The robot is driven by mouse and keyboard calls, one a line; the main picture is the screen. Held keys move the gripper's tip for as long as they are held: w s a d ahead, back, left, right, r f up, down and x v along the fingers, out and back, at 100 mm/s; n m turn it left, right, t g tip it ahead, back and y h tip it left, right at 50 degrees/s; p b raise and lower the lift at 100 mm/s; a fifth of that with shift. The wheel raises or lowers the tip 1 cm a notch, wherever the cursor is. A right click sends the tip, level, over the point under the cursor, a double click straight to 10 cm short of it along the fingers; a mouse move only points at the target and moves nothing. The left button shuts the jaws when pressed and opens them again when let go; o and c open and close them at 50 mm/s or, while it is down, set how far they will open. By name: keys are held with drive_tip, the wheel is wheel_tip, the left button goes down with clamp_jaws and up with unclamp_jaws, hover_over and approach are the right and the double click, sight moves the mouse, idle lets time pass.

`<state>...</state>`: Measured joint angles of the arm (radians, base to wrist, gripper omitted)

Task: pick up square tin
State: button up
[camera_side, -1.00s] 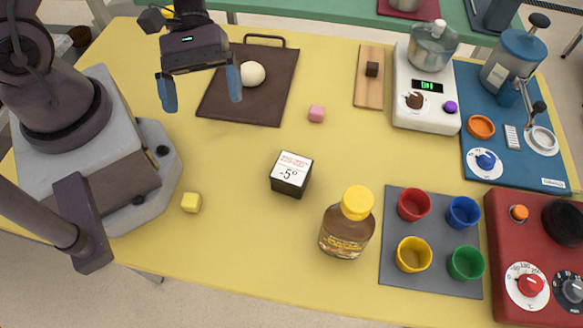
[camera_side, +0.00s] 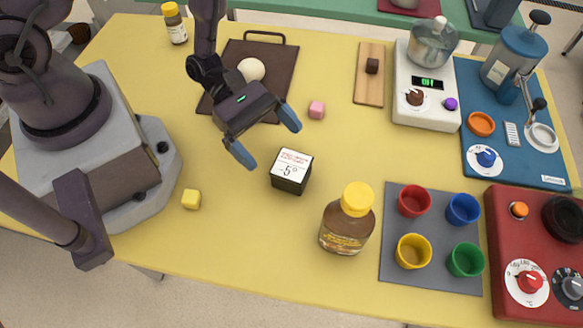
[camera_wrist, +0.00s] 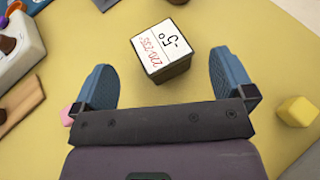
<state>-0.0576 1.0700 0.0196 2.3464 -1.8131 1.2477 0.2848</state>
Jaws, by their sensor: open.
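The square tin (camera_side: 291,171) is a small dark box with a white top marked "-5°" and red print. It stands upright on the yellow table. My gripper (camera_side: 265,137) is open and empty, above the table and up and left of the tin in the side view. In the wrist view the tin (camera_wrist: 162,49) lies ahead, between the lines of the two blue fingers and slightly beyond their tips. My gripper (camera_wrist: 164,72) is apart from it.
A yellow cube (camera_side: 191,199) and a pink cube (camera_side: 317,110) lie near the tin. A brown bottle with a yellow cap (camera_side: 347,220) stands to its right. A grey mat (camera_side: 432,228) holds colored cups. A dark tray (camera_side: 285,62) with a pale ball is behind.

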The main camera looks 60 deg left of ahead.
sight(290, 163)
drive_tip(key=shift+x, duration=2.9)
drive_tip(key=shift+f, duration=0.2)
drive_tip(key=c, duration=0.9)
